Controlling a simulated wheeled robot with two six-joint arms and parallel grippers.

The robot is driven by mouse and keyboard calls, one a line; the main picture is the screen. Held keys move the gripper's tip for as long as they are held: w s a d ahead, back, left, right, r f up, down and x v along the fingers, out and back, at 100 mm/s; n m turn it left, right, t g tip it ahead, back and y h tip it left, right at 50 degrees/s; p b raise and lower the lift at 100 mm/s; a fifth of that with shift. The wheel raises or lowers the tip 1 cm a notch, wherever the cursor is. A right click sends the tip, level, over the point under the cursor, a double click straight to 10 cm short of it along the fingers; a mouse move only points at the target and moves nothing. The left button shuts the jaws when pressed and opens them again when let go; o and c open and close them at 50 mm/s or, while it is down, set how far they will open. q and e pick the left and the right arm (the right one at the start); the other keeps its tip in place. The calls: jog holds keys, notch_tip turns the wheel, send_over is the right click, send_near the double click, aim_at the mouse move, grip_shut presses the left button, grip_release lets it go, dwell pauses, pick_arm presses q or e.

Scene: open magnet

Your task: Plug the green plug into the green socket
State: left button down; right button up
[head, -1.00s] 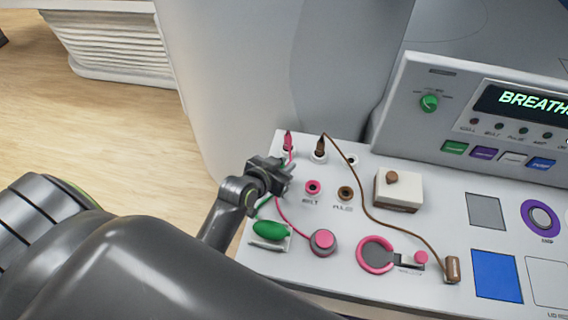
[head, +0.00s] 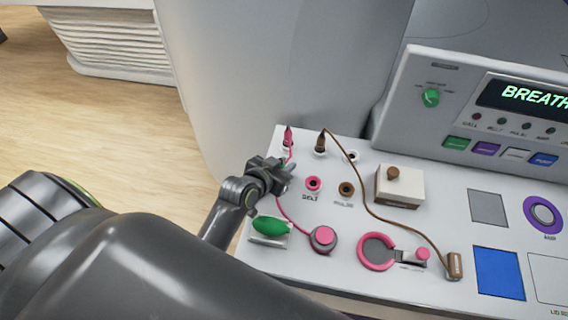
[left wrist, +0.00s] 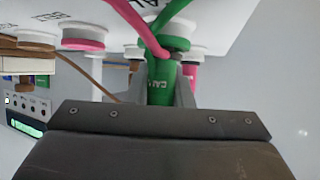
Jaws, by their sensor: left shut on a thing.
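My left gripper (head: 280,180) is over the left end of the socket row on the white panel. In the left wrist view its fingers are shut on the green plug (left wrist: 160,85), which has white lettering. The green socket (left wrist: 176,42), a green ring on a white base, is just beyond the plug. Plug and socket look nearly in line and very close. I cannot tell whether the tip is inside. In the head view the gripper hides both. A green oval piece (head: 270,226) lies on the panel below the gripper. My right gripper is not in view.
A pink socket (head: 313,183) and a brown socket (head: 346,190) are empty to the right. A pink plug (head: 288,138) and a brown plug (head: 321,141) stand behind, with cables across the panel. A white box (head: 399,187) and a console (head: 470,115) are farther right.

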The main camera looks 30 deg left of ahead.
pick_arm(q)
jog(key=c, duration=1.2)
grip_release()
jog(key=b+v, duration=0.2)
jog(key=v, duration=1.5)
jog(key=shift+s, duration=0.25)
jog(key=shift+a+f, duration=0.1)
jog(key=shift+f, duration=0.05)
